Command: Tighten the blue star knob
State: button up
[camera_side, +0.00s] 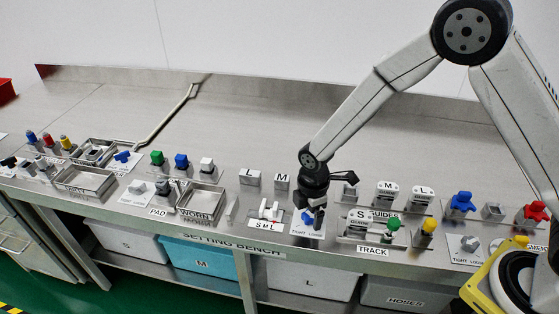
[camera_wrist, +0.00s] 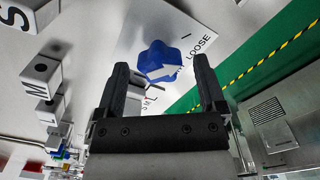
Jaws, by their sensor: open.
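A blue star knob (camera_wrist: 156,55) with a pale bar-shaped mark stands on a white plate (camera_wrist: 190,30) lettered LOOSE. The lettering beside the knob is partly hidden. My gripper (camera_wrist: 160,68) is open, with one finger on each side of the knob in the wrist view. Visible gaps separate the knob from both fingers; I cannot tell the height between them. In the side view my gripper (camera_side: 313,212) points down over the plate (camera_side: 308,231) at the bench's front, and the blue knob (camera_side: 306,218) is partly hidden by it.
The rear bench is mostly clear.

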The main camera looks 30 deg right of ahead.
grip_shut()
jog(key=shift+m, duration=0.5)
jog(key=m, duration=0.4)
jog(key=shift+m, duration=0.3)
jog(key=m, duration=1.1)
jog(key=shift+m, duration=0.4)
jog(key=m, duration=0.5)
jog(key=shift+m, duration=0.3)
grip_release()
